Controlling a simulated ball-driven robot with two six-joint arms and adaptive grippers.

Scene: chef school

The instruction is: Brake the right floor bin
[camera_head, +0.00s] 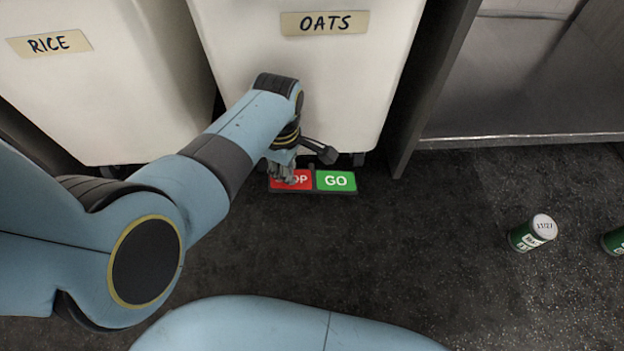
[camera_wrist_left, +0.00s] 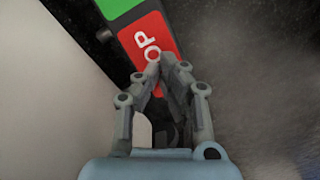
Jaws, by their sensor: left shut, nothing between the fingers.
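The right floor bin is a white bin labelled OATS (camera_head: 350,75). At its foot is a pedal bar with a red STOP pedal (camera_head: 303,181) and a green GO pedal (camera_head: 336,181). My left gripper (camera_head: 284,178) is shut and empty, pointing down at the STOP pedal and covering part of its lettering. In the left wrist view the fingertips (camera_wrist_left: 168,62) lie over the red pedal (camera_wrist_left: 147,33), with the green pedal (camera_wrist_left: 115,6) beyond. I cannot tell whether the fingertips touch the pedal. My right gripper is not in view.
A white bin labelled RICE (camera_head: 100,90) stands to the left. A metal shelf unit (camera_head: 520,137) is at the right. Floor between pedals and cans is clear.

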